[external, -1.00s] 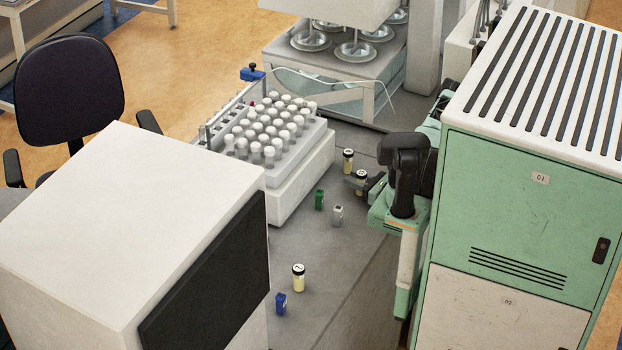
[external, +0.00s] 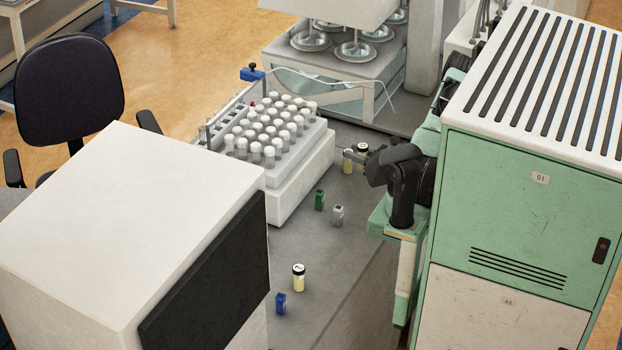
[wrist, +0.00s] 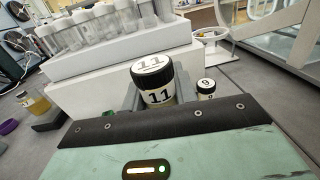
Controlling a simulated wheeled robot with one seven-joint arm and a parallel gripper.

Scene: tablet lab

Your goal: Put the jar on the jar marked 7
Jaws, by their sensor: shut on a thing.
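My gripper (external: 358,156) is shut on a black-lidded jar marked 11 (wrist: 155,84), which looks upright between the fingers. In the external view the held jar (external: 362,149) appears raised above the bench, close to another jar (external: 347,162). That other jar reads 9 in the wrist view (wrist: 206,89), standing just right of the held one. A pale yellow jar with a dark-rimmed lid (external: 298,278) stands upright near the bench front; its lid mark looks like a 7. My gripper is well behind and right of it.
A white rack of capped tubes (external: 290,165) stands left of my gripper. A large white box (external: 130,230) stands at the front left.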

